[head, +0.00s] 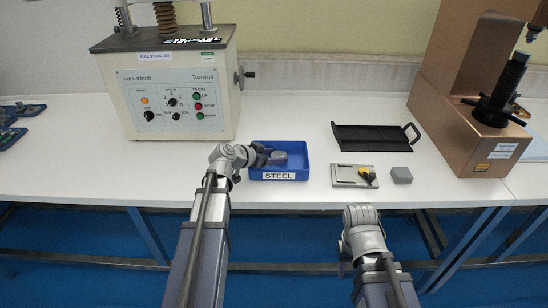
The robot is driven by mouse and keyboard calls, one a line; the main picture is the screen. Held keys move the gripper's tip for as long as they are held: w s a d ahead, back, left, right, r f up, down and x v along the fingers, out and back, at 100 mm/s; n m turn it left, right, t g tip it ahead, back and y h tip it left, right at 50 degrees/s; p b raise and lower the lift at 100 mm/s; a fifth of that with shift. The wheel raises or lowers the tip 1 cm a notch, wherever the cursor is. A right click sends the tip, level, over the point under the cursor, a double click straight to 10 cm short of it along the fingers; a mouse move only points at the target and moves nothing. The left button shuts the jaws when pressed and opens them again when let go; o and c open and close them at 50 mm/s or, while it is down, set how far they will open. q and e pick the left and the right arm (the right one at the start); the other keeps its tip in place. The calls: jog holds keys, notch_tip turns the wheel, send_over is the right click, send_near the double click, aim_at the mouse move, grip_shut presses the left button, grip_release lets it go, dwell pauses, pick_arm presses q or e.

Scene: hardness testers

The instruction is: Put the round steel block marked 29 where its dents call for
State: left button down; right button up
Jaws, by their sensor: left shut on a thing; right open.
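A round grey steel block (279,157) is at the blue tray labelled STEEL (279,176), inside its outline. Its marking and dents are too small to read. My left gripper (267,156) reaches in from the left over the tray's left side and is shut on the block. I cannot tell whether the block touches the tray floor. My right gripper (361,213) is open and empty in front of the table's front edge; its fingertips are hard to make out.
A pull stand machine (180,95) stands at the back left, a copper-coloured tester (455,100) at the right. A black handled tray (372,137), a flat grey plate (345,175) with a yellow-black item (368,174), and a grey block (402,175) lie right of the blue tray.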

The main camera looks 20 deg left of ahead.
pick_arm(q)
jog(key=shift+f, duration=0.25)
jog(key=shift+c, duration=1.5)
grip_release()
jog(key=shift+r, duration=0.1)
jog(key=shift+r, duration=0.2)
jog(key=p+v, duration=0.5)
jog(key=v, duration=0.6)
jog(key=shift+p, duration=0.35)
jog(key=shift+s+a+r, duration=0.15)
jog(key=shift+s+a, duration=0.1)
jog(key=shift+s, duration=0.2)
